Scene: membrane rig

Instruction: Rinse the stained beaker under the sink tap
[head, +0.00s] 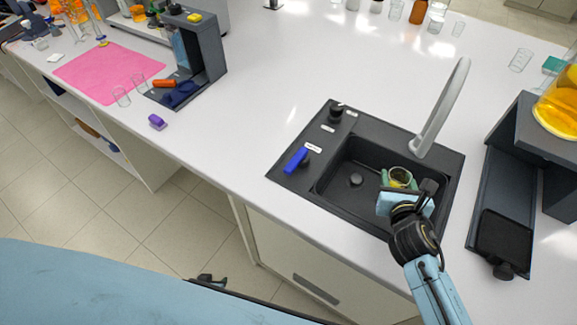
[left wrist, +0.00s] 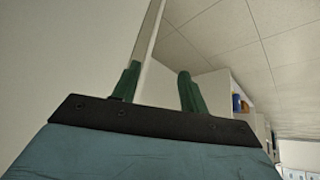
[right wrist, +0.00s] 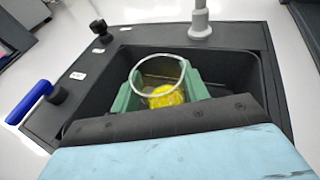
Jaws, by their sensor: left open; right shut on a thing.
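The clear beaker (head: 400,175) has a yellow stain inside and is over the sink basin (head: 350,190). My right gripper (head: 396,182) is shut on it; in the right wrist view the green fingers clasp the beaker (right wrist: 160,73) from both sides, and its open rim faces the camera. I see no water flowing. My left gripper (left wrist: 160,88) is open and empty in the left wrist view, away from the sink.
A blue lever (head: 297,159) and a black knob (head: 336,114) sit on the sink's left rim. A dark stand with a yellow-filled vessel (head: 559,105) is to the right. A pink mat (head: 105,73) lies far left. The counter between is mostly clear.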

